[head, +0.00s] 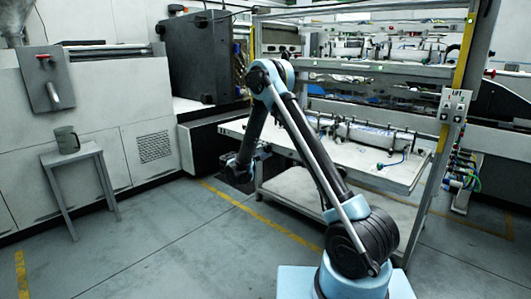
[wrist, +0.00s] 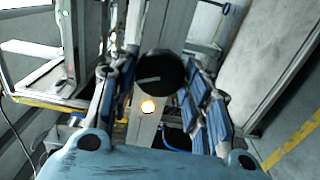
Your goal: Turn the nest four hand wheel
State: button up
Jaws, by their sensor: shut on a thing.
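A round black knob-like hand wheel (wrist: 160,72) with a pale line on its face shows in the middle of the wrist view. My gripper (wrist: 157,88) has a finger on each side of it and is shut on it. In the head view my gripper (head: 240,170) is low, at the left end of the white machine table, beside a dark recess. The wheel cannot be made out there. No nest number is readable.
The white table (head: 350,158) with a roller on it stands behind my arm. A grey stool (head: 72,155) with a grey jug (head: 67,139) stands at left. A yellow-and-grey post with a LIFT panel (head: 454,105) is at right. The floor in front is clear.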

jog(key=shift+f, duration=0.15)
jog(key=o, duration=1.1)
jog(key=shift+c, duration=0.2)
jog(key=shift+a, duration=0.1)
jog(key=v, duration=1.1)
jog(key=shift+s+a, duration=0.25)
jog(key=shift+s, duration=0.05)
